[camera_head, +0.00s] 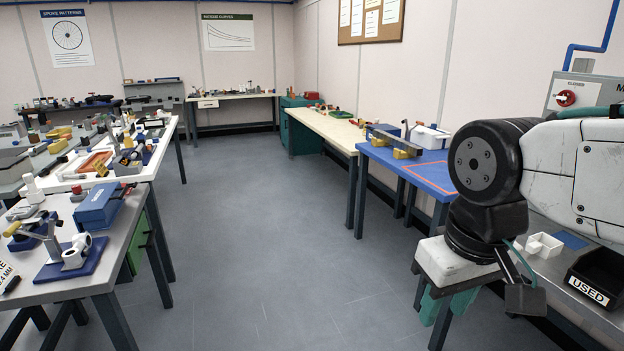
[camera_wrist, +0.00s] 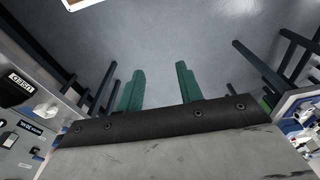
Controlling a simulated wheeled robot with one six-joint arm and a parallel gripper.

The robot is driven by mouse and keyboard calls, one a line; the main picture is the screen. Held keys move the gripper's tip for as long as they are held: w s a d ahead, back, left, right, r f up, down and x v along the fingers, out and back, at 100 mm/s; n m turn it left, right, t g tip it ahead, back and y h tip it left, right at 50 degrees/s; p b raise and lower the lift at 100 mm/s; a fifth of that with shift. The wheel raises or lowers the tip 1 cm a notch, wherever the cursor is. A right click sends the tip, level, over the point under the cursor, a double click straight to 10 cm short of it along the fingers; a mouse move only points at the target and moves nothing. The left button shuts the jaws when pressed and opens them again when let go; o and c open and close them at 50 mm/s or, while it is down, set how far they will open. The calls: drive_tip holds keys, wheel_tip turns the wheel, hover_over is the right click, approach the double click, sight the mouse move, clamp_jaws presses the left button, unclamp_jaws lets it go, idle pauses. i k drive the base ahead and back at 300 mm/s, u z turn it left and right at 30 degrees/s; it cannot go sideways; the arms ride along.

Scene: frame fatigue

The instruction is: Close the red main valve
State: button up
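A red round valve handle (camera_head: 565,98) is mounted on a grey wall panel at the upper right of the head view. My arm partly covers the panel's lower part, but the red handle is visible. The handle's exact setting is too small to read. My gripper (camera_head: 445,306) hangs low at the right, pointing down, well below and left of the handle. In the wrist view, the two green fingers of my gripper (camera_wrist: 160,76) stand apart with only floor between them. The valve is not in the wrist view.
A black bin (camera_head: 598,278) marked USED and a white tray (camera_head: 543,246) lie on the bench under the panel. A blue-topped table (camera_head: 425,172) stands left of my arm. Cluttered benches (camera_head: 130,190) line the left side. The grey floor (camera_head: 270,230) between is clear.

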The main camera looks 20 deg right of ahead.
sight(572, 96)
drive_tip(key=z, duration=0.9)
drive_tip(key=i, duration=0.85)
drive_tip(key=z, duration=0.8)
